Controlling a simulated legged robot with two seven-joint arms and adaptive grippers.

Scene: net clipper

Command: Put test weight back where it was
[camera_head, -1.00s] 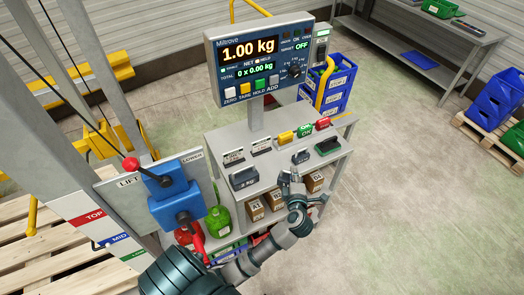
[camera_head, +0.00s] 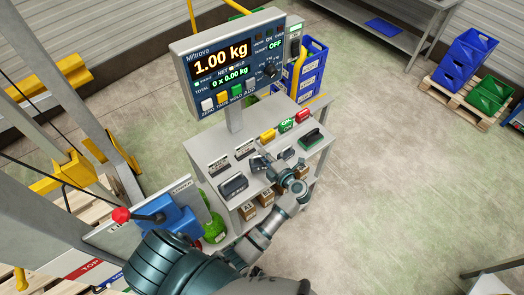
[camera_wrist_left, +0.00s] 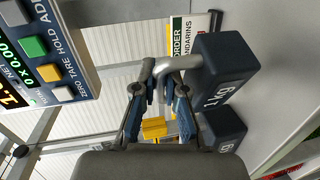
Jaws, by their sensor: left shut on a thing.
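The test weight is a dark block marked 1 kg in the left wrist view (camera_wrist_left: 225,75); the head view shows it small (camera_head: 260,163). My left gripper (camera_head: 273,169) is shut on its pale bar handle, as the left wrist view also shows (camera_wrist_left: 158,85). The weight is over the left-middle part of the grey bench (camera_head: 221,155). Whether it touches the bench top is unclear. A larger dark weight (camera_head: 233,185) stands on the bench to its left; it appears below it in the left wrist view (camera_wrist_left: 222,128). My right gripper is not in view.
The scale display (camera_head: 229,62) reads 1.00 kg above the bench. Yellow, green and red buttons (camera_head: 287,126) and a green-handled dark item (camera_head: 312,138) are at the right. A small dark item (camera_head: 286,153) lies between. Lift posts and a blue lever box stand left.

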